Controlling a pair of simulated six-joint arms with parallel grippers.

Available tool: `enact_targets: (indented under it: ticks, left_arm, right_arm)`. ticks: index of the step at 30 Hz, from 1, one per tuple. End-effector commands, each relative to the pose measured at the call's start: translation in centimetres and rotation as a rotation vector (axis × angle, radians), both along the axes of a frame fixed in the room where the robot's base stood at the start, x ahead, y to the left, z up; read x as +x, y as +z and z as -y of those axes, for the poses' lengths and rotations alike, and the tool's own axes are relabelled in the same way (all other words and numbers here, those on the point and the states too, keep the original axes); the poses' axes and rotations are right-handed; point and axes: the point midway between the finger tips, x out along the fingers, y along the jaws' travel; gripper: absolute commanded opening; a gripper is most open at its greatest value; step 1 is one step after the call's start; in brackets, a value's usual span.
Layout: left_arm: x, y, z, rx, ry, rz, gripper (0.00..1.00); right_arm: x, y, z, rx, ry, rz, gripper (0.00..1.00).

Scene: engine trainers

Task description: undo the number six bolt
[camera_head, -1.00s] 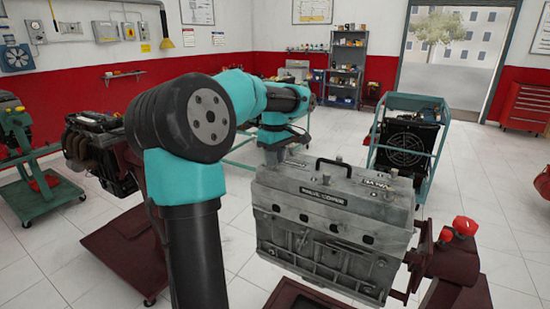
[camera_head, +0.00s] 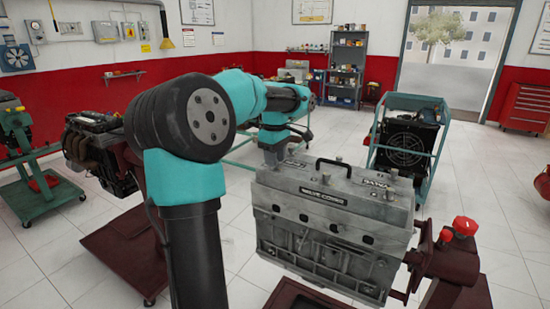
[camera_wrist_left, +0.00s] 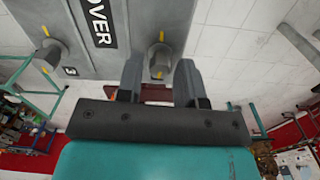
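The grey valve cover (camera_head: 338,183) with a black handle sits on the engine block, and its top also fills part of the left wrist view (camera_wrist_left: 120,30). My left gripper (camera_wrist_left: 159,68) is open, its two fingers on either side of a grey bolt (camera_wrist_left: 159,55) with a yellow mark at the cover's edge. I cannot tell whether the fingers touch it. No number is readable beside that bolt. Another bolt (camera_wrist_left: 47,54) stands near a label "3". In the head view the gripper's fingers are hard to make out behind the cover. My right gripper is not in view.
The engine hangs on a dark red stand (camera_head: 455,262) with red knobs (camera_head: 465,225). A teal-framed unit (camera_head: 408,142) stands behind it to the right. Another engine (camera_head: 98,150) is at the left. Open tiled floor lies to the right.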

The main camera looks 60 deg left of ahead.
Motion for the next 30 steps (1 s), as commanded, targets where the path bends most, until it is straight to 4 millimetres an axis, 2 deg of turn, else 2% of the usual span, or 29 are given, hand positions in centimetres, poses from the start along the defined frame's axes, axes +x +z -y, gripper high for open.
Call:
enact_targets:
  ticks: [1,3,11,16,20,30]
  left_arm:
    - [0.0,0.0,0.0,0.000,0.000,0.000,0.39]
    - [0.0,0.0,0.0,0.000,0.000,-0.001,0.46]
    - [0.0,0.0,0.0,0.000,-0.001,-0.001,0.46]
    - [0.1,0.9,0.0,0.000,-0.001,0.001,0.46]
    - [0.0,2.6,0.0,0.001,0.000,0.002,0.46]
    - [0.1,9.0,0.0,0.001,-0.001,0.003,0.46]
  right_arm:
    - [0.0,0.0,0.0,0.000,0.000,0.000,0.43]
    - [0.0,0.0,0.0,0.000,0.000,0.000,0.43]
    - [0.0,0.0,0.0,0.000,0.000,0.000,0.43]
    - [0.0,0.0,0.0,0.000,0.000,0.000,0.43]
    - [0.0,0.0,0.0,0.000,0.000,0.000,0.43]
    - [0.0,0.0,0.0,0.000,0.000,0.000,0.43]
